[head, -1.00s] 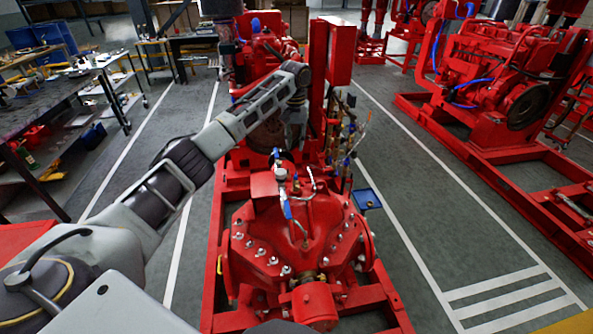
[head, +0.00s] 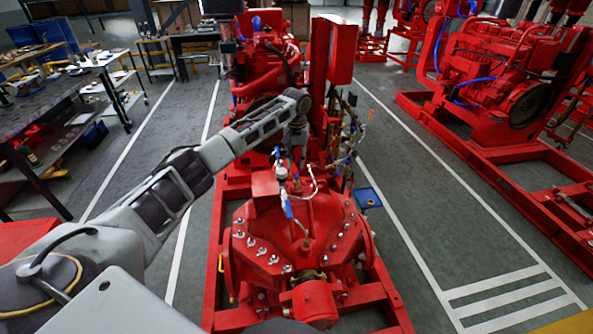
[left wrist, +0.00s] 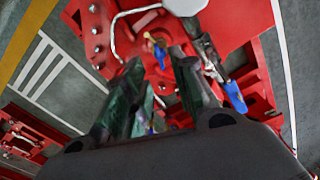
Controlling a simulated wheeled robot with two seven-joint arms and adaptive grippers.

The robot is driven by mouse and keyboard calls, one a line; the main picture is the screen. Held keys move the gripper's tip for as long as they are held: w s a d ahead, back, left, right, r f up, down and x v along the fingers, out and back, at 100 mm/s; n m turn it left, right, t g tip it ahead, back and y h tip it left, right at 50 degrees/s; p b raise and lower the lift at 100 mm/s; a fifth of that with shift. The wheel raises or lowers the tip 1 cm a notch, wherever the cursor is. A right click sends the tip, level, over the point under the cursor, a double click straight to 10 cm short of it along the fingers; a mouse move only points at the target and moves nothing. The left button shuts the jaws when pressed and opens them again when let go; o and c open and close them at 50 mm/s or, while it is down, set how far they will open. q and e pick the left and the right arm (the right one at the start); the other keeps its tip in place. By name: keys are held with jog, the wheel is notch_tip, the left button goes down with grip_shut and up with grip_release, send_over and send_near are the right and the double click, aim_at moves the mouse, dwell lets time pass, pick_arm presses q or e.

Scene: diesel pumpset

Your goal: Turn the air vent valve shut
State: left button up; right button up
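The red pump casing (head: 300,235) carries small pipe fittings on its top. A valve with a blue lever (head: 288,208) stands there below a round gauge (head: 281,174); a blue lever also shows at the right in the left wrist view (left wrist: 235,97). A small brass and blue valve (left wrist: 158,52) shows between my left fingertips in that view; I cannot tell which valve is the air vent. My left gripper (head: 299,160) points down above the back of the casing. Its two fingers (left wrist: 156,66) are spread, with no visible contact. My right gripper is out of view.
A thin curved pipe (head: 312,183) and a cluster of brass fittings (head: 345,135) stand close to the left gripper. A tall red cabinet (head: 341,52) rises behind. Bare floor (head: 420,190) lies right of the pumpset.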

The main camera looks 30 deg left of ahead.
aim_at(296, 175)
pick_arm(q)
jog(key=shift+f, duration=2.8)
jog(key=shift+c, duration=0.3)
grip_shut()
